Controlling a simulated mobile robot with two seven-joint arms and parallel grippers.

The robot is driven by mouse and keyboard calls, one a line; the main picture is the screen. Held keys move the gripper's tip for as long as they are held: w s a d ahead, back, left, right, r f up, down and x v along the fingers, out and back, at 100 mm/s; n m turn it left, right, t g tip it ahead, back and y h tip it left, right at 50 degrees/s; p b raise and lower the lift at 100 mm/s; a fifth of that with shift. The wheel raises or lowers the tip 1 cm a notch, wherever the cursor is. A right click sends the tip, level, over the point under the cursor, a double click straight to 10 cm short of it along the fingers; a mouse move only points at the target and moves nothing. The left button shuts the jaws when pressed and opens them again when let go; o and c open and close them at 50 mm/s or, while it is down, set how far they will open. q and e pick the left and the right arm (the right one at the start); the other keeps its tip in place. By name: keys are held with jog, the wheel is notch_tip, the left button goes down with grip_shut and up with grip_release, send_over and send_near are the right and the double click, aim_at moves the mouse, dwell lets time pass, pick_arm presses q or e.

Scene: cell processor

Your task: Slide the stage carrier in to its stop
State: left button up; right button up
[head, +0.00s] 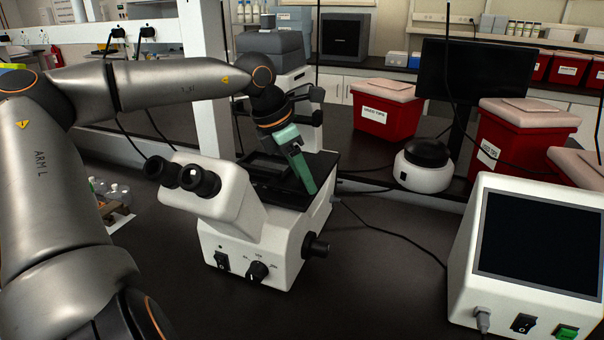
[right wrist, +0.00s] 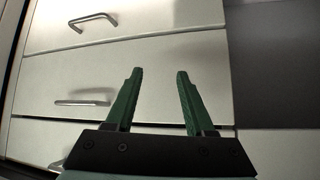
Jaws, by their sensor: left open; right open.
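A white inverted microscope (head: 240,205) stands on the dark bench in the head view. Its black stage (head: 322,166) lies behind the eyepieces. A dark frame-like part at the stage's back left may be the stage carrier, but I cannot tell it apart clearly from the stage. My left gripper (head: 306,184) reaches down over the stage with its green fingers; it is open and hides part of the stage. Contact with the carrier cannot be told. My right gripper (right wrist: 159,73) is open and empty in the right wrist view, in front of drawers.
A white screen unit (head: 462,250) stands at the right, with a cable across the bench. A round white device (head: 424,173) and red bins (head: 385,112) stand behind. White drawers (right wrist: 150,80) face my right gripper. The front middle bench is clear.

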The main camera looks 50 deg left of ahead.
pick_arm(q)
jog(key=v, duration=1.2)
jog(key=shift+s+r, duration=0.15)
jog(key=shift+r, duration=0.1)
